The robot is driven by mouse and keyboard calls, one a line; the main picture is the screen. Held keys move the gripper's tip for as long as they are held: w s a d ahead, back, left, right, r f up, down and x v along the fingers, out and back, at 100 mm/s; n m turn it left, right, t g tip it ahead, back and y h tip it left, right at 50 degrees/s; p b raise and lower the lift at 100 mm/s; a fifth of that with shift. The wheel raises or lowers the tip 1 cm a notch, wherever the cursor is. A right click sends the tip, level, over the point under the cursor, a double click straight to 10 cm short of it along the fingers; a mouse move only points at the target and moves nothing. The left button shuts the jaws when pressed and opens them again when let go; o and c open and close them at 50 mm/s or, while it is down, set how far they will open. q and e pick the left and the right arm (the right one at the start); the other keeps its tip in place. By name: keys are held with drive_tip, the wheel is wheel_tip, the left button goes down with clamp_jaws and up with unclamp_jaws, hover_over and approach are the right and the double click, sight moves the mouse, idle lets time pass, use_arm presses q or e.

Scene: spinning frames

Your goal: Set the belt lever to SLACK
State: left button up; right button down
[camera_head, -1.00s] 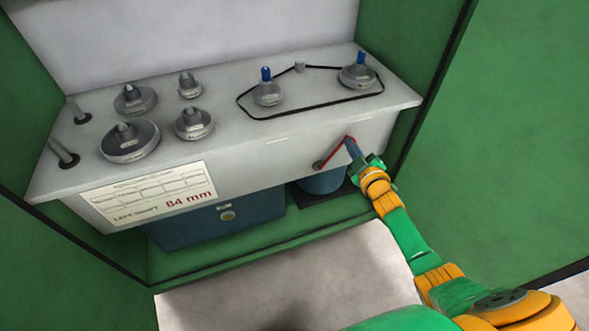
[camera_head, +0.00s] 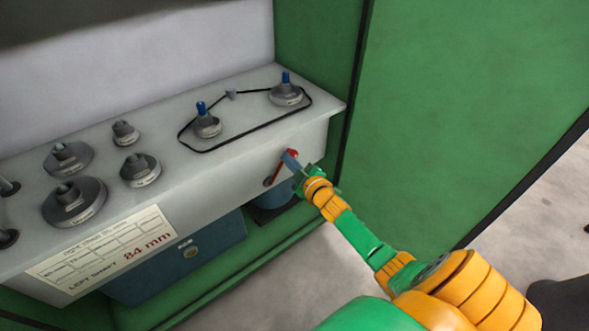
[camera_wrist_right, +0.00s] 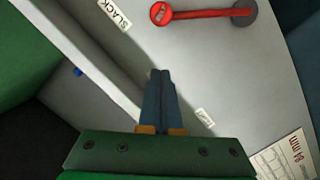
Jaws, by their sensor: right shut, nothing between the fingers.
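The belt lever (camera_head: 280,167) is a red bar on the front face of the grey machine housing. In the right wrist view the lever (camera_wrist_right: 208,13) runs from a round red knob to a grey pivot. A SLACK label (camera_wrist_right: 115,15) lies beyond the knob end, to its left. A second label (camera_wrist_right: 205,117), too small to read, sits near the fingers. My right gripper (camera_head: 290,160) is shut and empty by the knob end. In the wrist view its dark blue fingertips (camera_wrist_right: 160,74) appear apart from the lever. My left gripper is out of view.
A black belt (camera_head: 245,124) loops around two pulleys with blue-topped spindles on the housing top (camera_head: 225,85). Several grey pulleys stand at left. A card (camera_head: 105,252) reading 84 mm is on the front. A green wall (camera_head: 450,100) stands close at right.

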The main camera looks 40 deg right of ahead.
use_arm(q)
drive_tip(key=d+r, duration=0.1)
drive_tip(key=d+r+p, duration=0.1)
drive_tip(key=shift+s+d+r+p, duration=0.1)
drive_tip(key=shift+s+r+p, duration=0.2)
use_arm(e)
drive_tip(key=s, duration=0.7)
drive_tip(key=shift+s+r, duration=0.35)
drive_tip(key=shift+s, duration=0.05)
